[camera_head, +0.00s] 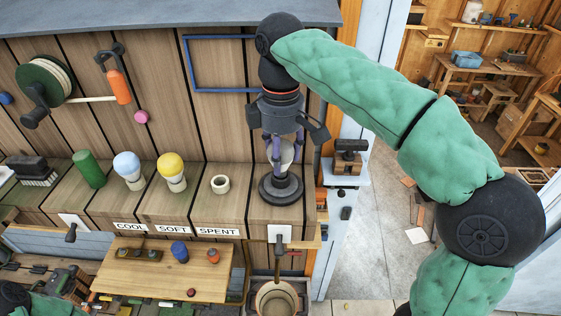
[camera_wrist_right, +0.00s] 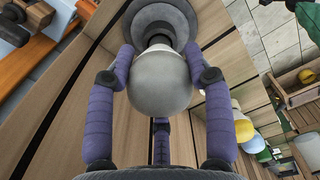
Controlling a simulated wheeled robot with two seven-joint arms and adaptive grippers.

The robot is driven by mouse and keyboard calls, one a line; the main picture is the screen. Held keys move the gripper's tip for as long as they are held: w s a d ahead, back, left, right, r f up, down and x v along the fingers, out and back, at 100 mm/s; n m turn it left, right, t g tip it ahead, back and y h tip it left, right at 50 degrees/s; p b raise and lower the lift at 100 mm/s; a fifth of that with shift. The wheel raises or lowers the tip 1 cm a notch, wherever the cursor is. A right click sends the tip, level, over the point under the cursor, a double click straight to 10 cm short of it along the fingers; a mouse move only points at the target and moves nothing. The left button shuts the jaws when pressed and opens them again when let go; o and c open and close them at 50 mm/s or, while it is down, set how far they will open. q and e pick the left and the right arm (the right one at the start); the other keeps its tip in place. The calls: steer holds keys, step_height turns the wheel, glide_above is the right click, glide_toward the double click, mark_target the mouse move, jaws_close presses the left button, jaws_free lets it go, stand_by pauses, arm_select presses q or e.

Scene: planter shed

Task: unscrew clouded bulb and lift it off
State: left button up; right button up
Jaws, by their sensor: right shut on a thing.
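The clouded bulb (camera_head: 288,154) is a grey-white globe above a dark round lamp base (camera_head: 281,191) on the wooden shelf. In the right wrist view the bulb (camera_wrist_right: 160,82) shows large, its dark neck towards the round base (camera_wrist_right: 150,14); I cannot tell whether the thread is still engaged. My right gripper (camera_head: 285,148) points down over the lamp and is shut on the bulb, its purple fingers (camera_wrist_right: 161,75) around the globe. The fingers partly hide the bulb in the head view. My left gripper is not in view.
A blue-topped bulb (camera_head: 127,165) stands at COOL and a yellow-topped bulb (camera_head: 171,166) at SOFT. An empty pale ring holder (camera_head: 220,184) stands at SPENT, left of the lamp. A wooden block device (camera_head: 348,158) is close on the right. A bucket (camera_head: 276,299) is below.

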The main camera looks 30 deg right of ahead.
steer(key=shift+r, duration=0.2)
steer(key=shift+r+p, duration=2.35)
steer(key=shift+p, duration=0.1)
